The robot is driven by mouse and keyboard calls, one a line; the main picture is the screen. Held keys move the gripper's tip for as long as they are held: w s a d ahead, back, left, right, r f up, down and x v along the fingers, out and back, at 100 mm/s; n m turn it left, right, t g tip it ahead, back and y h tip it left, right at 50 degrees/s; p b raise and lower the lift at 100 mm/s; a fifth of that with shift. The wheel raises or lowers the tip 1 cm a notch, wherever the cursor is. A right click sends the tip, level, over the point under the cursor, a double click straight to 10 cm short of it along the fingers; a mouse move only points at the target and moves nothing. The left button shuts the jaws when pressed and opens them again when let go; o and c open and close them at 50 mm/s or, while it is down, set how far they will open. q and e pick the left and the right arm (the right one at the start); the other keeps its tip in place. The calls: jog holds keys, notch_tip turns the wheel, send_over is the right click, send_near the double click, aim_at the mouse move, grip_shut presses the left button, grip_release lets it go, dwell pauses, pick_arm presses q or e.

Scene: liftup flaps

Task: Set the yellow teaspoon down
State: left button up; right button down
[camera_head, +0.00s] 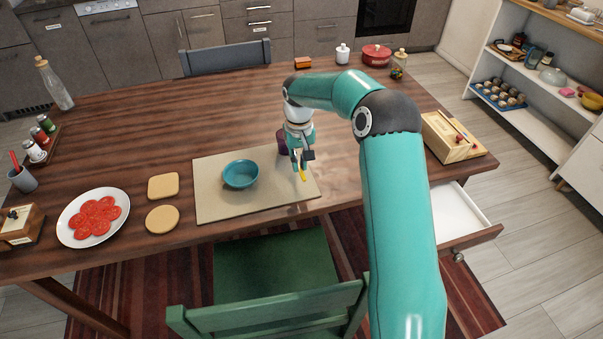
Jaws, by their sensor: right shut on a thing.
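The yellow teaspoon (302,174) hangs from my right gripper (299,163), which is shut on it. Both are over the right part of the beige placemat (215,204); I cannot tell whether the spoon touches the mat. A teal bowl (241,174) sits on the mat to the left of the gripper. A dark purple object (282,141), perhaps a cup, stands just behind the gripper and is partly hidden by it. My left gripper is not in view.
A white plate of red slices (73,220) and two tan coasters (163,187) lie left of the mat. A wooden box (441,140) stands at the right above an open drawer (456,215). A green chair (270,264) is at the front edge. The table behind the mat is mostly clear.

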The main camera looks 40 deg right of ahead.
aim_at(299, 181)
jog(key=shift+f, duration=2.5)
jog(key=shift+f, duration=0.15)
jog(key=c, duration=1.2)
grip_release()
notch_tip(299, 181, up, 12)
jog(key=shift+r, duration=0.15)
